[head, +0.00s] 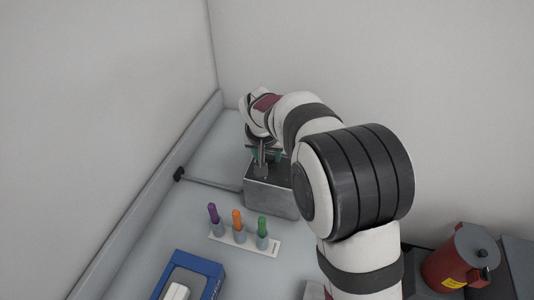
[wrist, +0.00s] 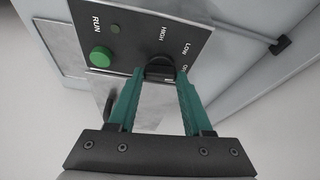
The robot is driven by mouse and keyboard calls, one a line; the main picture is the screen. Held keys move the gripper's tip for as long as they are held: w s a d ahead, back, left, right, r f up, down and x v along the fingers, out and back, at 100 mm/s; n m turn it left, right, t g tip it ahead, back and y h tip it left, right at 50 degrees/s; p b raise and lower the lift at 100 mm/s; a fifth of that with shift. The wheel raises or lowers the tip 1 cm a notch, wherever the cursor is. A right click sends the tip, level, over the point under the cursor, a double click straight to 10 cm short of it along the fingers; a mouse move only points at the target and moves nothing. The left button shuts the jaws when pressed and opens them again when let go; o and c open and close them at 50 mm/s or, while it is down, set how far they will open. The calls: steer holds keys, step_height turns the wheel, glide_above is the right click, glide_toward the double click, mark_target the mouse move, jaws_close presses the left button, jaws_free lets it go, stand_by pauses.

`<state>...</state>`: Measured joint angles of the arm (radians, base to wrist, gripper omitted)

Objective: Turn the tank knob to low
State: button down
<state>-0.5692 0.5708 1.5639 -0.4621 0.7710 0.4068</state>
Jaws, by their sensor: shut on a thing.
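The dark tank knob (wrist: 159,66) sits on a black panel (wrist: 125,40) marked HIGH, LOW and a partly covered third label. My gripper (wrist: 160,73) has its two teal fingers shut on the knob, one on each side. The knob's pointer is not clear, so I cannot tell which mark it faces. In the head view the grey metal tank (head: 268,198) stands on the bench with my gripper (head: 264,157) over its top. The knob is hidden there by my arm.
A green RUN button (wrist: 101,57) is left of the knob. A rod (head: 212,184) runs from the tank to the left wall. A rack (head: 262,249) with purple, orange and green-handled tools stands in front. A blue box (head: 204,264) and red canister (head: 454,268) are nearer.

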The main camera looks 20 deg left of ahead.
steer(key=n, duration=0.2)
steer(key=n+y, duration=0.1)
steer(key=n, duration=0.1)
steer(key=shift+d+y, duration=0.15)
steer(key=shift+y, duration=0.15)
steer(key=shift+w+n+g+y, duration=0.1)
steer(key=shift+n+g+y, duration=0.55)
steer(key=shift+n, duration=1.35)
steer(key=shift+c, duration=1.6)
jaws_free()
steer(key=shift+r, duration=0.15)
steer(key=v, duration=1.5)
steer(key=shift+r, duration=0.25)
steer(key=shift+d, duration=0.1)
